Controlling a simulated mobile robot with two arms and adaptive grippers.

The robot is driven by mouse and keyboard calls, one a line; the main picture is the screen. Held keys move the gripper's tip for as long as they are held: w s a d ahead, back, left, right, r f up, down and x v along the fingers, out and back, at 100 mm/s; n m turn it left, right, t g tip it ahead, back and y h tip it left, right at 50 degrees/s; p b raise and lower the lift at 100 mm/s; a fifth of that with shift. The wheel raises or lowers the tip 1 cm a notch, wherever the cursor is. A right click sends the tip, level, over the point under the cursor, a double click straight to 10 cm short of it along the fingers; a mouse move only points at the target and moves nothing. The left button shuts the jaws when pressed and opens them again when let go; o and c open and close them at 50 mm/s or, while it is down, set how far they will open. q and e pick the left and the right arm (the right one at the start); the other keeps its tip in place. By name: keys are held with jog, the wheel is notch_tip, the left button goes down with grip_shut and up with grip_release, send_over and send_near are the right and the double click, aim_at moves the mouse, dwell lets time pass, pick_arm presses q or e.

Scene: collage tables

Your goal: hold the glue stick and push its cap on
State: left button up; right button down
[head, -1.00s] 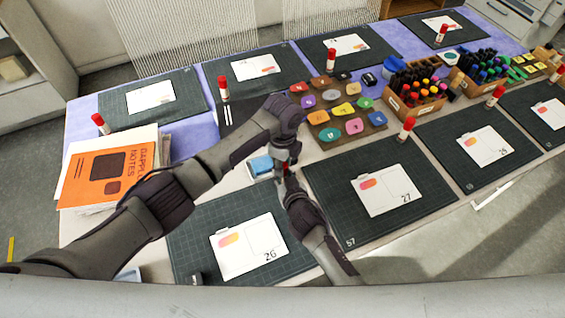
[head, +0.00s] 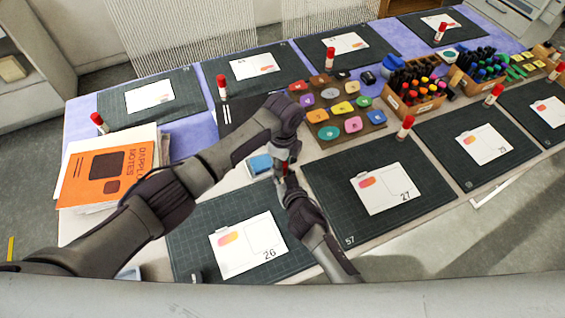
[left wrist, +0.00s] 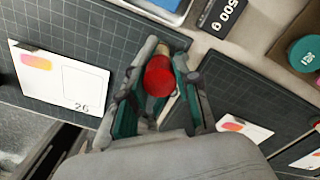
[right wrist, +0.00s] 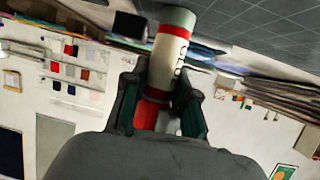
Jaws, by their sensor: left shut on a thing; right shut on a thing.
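My left gripper (head: 285,163) comes down from above and is shut on the red cap (left wrist: 159,76), whose round top shows between the fingers in the left wrist view. My right gripper (head: 281,181) is close below it and is shut on the glue stick. In the right wrist view the glue stick (right wrist: 168,58) has a white label, red bands and a pale grey-green end that sticks out past the fingers (right wrist: 160,95). The fingers hide the place where cap and stick meet, so I cannot tell how far the cap is on.
Mat 26 (head: 190,225) lies below the grippers and mat 27 (head: 335,210) to the right, each with a card. A blue-topped item (head: 259,164) is close to my left gripper. Other capped glue sticks (head: 405,128), a colour-pot tray (head: 370,131) and marker boxes (head: 420,104) stand beyond.

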pick_arm(q)
jog(key=shift+s+r, duration=0.1)
jog(key=shift+r, duration=0.15)
dwell(1.0)
jog(key=shift+a+f, duration=0.1)
jog(key=shift+f, duration=0.35)
jog(key=shift+a+f, duration=0.25)
jog(key=shift+f, duration=0.2)
dwell(0.4)
jog(key=shift+d+r, duration=0.1)
jog(key=shift+r, duration=0.2)
jog(key=shift+c, duration=0.4)
jog(key=shift+r+t, duration=0.3)
jog(key=shift+r, duration=0.1)
dwell(0.4)
jog(key=shift+d, duration=0.1)
